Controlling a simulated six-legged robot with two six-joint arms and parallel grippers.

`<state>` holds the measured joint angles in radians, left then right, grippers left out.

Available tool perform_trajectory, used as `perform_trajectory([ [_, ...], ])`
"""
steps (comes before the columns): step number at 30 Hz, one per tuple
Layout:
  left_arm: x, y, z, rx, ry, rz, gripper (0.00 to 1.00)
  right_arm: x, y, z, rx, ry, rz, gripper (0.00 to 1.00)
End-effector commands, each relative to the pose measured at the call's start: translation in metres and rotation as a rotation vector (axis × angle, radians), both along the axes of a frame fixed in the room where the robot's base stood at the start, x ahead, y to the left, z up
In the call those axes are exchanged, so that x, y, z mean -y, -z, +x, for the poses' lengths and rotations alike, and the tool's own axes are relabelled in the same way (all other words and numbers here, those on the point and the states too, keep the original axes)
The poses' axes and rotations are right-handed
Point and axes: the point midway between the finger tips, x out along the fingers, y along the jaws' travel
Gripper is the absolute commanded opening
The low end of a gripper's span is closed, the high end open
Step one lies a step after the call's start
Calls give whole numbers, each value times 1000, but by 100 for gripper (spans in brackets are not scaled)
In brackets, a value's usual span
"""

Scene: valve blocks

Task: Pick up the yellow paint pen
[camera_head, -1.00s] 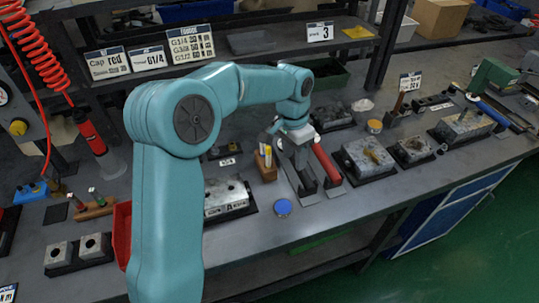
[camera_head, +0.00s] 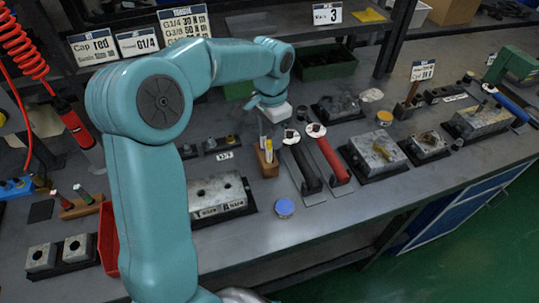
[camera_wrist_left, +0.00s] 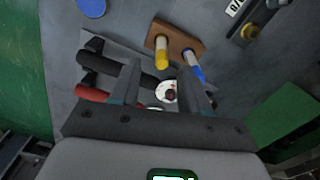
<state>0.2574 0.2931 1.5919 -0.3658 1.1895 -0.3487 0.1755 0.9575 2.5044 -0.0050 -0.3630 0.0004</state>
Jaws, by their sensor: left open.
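The yellow paint pen (camera_head: 269,150) stands upright in a small wooden holder (camera_head: 266,167) beside a second pen. In the left wrist view the yellow pen (camera_wrist_left: 162,53) and a blue pen (camera_wrist_left: 193,66) stand in the brown holder (camera_wrist_left: 181,40). My left gripper (camera_wrist_left: 163,84) is open, its two fingers apart and no pen between them. The yellow pen shows just beyond the fingertips in that view. In the head view my left wrist end (camera_head: 273,108) is behind the holder; its fingers are hard to make out there. My right gripper is not in view.
A black-handled tool (camera_head: 304,165) and a red-handled tool (camera_head: 333,160) lie right of the holder. A blue round lid (camera_head: 284,207) is in front. A metal block (camera_head: 217,196) sits left. A dark green bin (camera_head: 328,62) stands behind. Bare bench lies around the lid.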

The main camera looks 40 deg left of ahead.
Motion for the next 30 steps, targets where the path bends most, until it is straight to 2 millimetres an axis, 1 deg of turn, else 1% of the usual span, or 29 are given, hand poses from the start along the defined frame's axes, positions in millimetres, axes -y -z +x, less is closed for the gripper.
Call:
perform_trajectory([
  [1, 0, 5, 0, -1, 0, 0, 46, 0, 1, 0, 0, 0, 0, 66],
  [5, -1, 13, 1, 0, -1, 0, 46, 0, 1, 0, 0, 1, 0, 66],
  [12, -5, 50, -1, -2, -1, -2, 46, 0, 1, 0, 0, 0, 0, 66],
  [15, -6, 60, 0, -1, -2, -1, 46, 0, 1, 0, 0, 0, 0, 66],
  [23, -6, 63, 0, 1, -1, 0, 46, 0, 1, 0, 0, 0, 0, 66],
  [24, -6, 63, 0, 1, -1, 0, 33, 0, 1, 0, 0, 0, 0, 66],
  [26, -6, 63, 0, 1, -1, 0, 14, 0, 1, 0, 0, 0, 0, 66],
  [27, -6, 62, 0, 1, -1, 0, 1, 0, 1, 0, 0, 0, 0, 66],
  [30, -6, 62, 0, 1, -1, 0, 0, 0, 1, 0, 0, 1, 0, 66],
])
